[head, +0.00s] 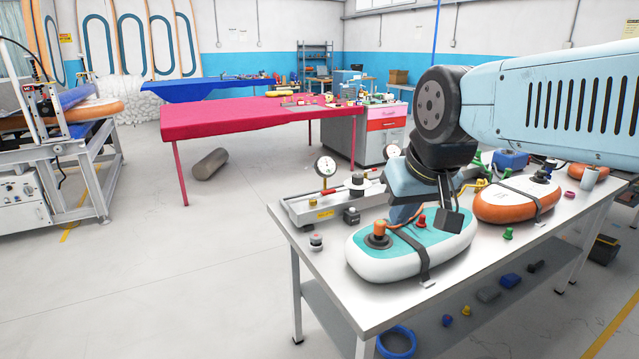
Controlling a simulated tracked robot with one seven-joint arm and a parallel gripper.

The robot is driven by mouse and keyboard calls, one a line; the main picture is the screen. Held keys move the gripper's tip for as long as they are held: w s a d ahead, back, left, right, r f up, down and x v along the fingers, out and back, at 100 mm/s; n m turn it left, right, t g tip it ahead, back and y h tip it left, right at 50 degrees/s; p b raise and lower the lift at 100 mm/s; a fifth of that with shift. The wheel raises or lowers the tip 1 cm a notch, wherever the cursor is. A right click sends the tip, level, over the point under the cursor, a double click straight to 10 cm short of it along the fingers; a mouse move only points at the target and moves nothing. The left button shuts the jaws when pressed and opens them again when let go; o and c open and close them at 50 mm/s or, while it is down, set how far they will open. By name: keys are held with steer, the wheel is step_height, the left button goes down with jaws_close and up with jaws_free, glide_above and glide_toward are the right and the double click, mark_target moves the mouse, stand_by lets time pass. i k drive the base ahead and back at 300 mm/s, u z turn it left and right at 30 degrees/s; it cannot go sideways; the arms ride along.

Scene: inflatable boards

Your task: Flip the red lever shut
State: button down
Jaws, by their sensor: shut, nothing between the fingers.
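My gripper (430,212) points down over the teal and white inflatable board (375,262) on the metal workbench. It looks shut and empty, and its tips are close above the board's top; I cannot tell whether they touch it. A small red piece (422,221) stands on the board beside my gripper and may be the red lever; its position is too small to read. An orange-topped dark valve fitting (378,234) sits at the board's left end. A dark strap (422,262) crosses the board. My arm and gripper hide part of the board's far side.
A pale test rig with a gauge (325,166) stands behind the board. An orange and white board (517,199) lies to the right. A green piece (508,233) and a black-and-white knob (316,240) stand on the workbench (455,285). Its front left corner is clear.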

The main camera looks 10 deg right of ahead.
mark_target(329, 192)
steer(key=u, duration=1.3)
steer(key=i, duration=0.1)
steer(key=z, duration=2.6)
steer(key=k, duration=0.6)
steer(key=u, duration=1.05)
steer(key=i, duration=1)
